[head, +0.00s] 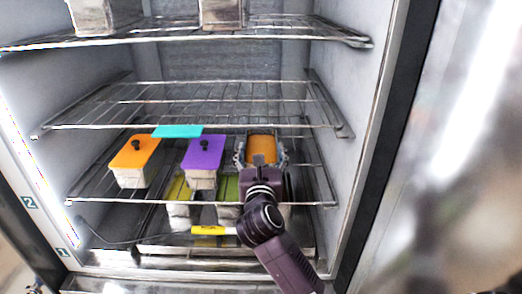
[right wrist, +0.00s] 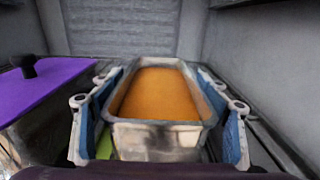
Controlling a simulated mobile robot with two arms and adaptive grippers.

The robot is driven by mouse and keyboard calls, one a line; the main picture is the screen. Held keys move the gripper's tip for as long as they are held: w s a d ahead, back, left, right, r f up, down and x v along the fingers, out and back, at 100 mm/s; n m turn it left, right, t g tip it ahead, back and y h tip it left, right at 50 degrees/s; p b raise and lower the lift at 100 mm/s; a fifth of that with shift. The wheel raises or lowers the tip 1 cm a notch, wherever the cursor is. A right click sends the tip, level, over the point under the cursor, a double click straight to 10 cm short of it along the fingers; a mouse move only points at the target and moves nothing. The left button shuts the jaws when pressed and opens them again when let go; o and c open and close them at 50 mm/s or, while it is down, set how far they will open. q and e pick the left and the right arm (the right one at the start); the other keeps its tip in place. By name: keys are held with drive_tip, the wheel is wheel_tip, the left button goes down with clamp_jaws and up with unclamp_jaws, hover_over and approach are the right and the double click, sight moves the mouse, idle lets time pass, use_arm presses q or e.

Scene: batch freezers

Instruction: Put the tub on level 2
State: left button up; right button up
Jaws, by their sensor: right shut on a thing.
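The tub (head: 261,146), grey with orange contents and no lid, is inside the freezer at the height of the level 2 shelf (head: 110,201). It is to the right of the purple-lidded tub. My right gripper (head: 261,156) is shut on it, one finger along each side. In the right wrist view the tub (right wrist: 160,135) looks upright between the blue-padded fingers of the gripper (right wrist: 160,125). Its underside is hidden, so I cannot tell whether it touches the shelf. My left gripper is not in view.
A purple-lidded tub (head: 204,155) stands close on the left, with an orange-lidded tub (head: 134,152) beyond it and a teal lid (head: 178,131) behind. Green-lidded tubs (head: 179,190) sit below. The wire shelf above (head: 200,127) is empty. The freezer's right wall (head: 352,110) is clear.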

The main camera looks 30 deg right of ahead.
drive_tip(key=o, duration=1.4)
drive_tip(key=shift+f, duration=0.1)
drive_tip(key=o, duration=0.4)
drive_tip(key=shift+s, duration=0.1)
drive_tip(key=shift+a, duration=0.1)
drive_tip(key=b+v, duration=0.3)
drive_tip(key=v, duration=0.8)
drive_tip(key=shift+s+a+b, duration=0.15)
drive_tip(key=shift+b, duration=0.15)
drive_tip(key=shift+s+a, duration=0.15)
drive_tip(key=shift+s, duration=0.1)
